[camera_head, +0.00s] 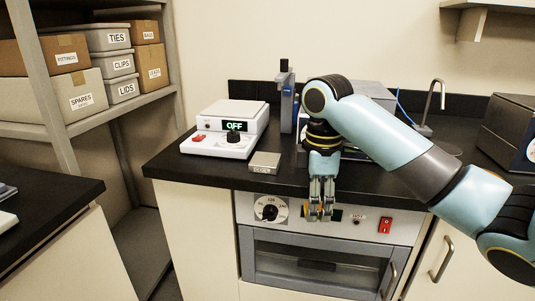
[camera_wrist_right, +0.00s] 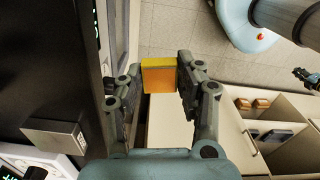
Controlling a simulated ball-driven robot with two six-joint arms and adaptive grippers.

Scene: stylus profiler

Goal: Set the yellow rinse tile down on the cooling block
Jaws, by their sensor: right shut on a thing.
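The yellow rinse tile (camera_wrist_right: 158,76) is between the fingertips of my right gripper (camera_wrist_right: 160,78), which is shut on it. In the head view my right gripper (camera_head: 320,210) points down in front of the counter edge, and the fingers mostly hide the tile. A small metal block (camera_head: 264,162), which looks like the cooling block, lies on the counter to the left of the gripper; its top is bare. It also shows at the lower left of the wrist view (camera_wrist_right: 55,134), apart from the tile. A dark shape at that view's right edge may be my left gripper; its jaws are unclear.
A white device with an OFF display (camera_head: 228,128) stands left of and behind the block. A blue-grey upright instrument (camera_head: 287,105) stands behind. Below the counter is an oven (camera_head: 310,265) with a dial and red switch. The counter (camera_head: 215,167) is bare beside the block.

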